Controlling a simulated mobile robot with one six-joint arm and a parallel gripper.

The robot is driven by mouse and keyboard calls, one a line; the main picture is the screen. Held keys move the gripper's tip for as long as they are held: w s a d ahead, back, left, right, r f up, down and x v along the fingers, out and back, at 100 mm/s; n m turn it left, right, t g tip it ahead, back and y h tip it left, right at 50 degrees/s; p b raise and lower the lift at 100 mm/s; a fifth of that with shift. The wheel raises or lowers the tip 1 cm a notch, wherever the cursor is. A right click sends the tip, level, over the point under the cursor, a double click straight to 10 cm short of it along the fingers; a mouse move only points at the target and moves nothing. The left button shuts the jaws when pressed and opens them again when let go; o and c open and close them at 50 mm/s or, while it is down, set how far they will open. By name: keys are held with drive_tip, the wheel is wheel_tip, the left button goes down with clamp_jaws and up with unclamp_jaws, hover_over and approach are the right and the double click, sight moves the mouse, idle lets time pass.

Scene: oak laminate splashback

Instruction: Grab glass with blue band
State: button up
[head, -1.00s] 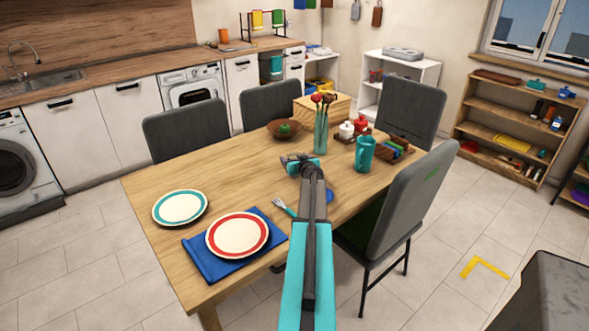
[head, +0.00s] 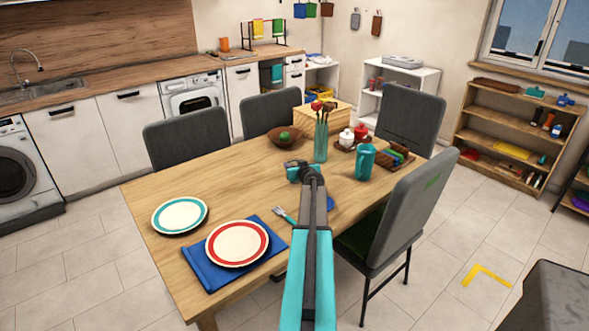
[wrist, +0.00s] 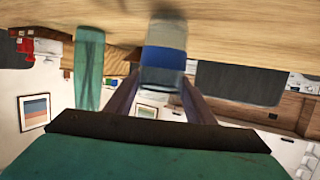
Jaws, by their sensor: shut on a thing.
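The glass with the blue band (wrist: 164,62) is between my gripper's two fingers in the wrist view, which is upside down. My gripper (wrist: 161,84) is shut on it. The glass looks clear and greyish with a blue band around it. Its base end is near the wooden table surface; I cannot tell whether it touches. In the head view my gripper (head: 302,172) is over the middle of the table, and the glass cannot be made out behind it.
On the table (head: 231,185), a vase with flowers (head: 321,140) stands just behind my gripper. A teal pitcher (head: 365,162) is to its right, a bowl (head: 285,138) behind. Two plates, the teal-rimmed (head: 180,215) and red-rimmed (head: 237,243), lie front left. A grey chair (head: 415,210) stands at right.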

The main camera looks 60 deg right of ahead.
drive_tip(key=shift+r, duration=0.45)
drive_tip(key=s+f+b+v, duration=0.1)
drive_tip(key=b+v, duration=0.4)
drive_tip(key=v, duration=1.1)
drive_tip(key=shift+f, duration=0.2)
drive_tip(key=shift+d, duration=0.15)
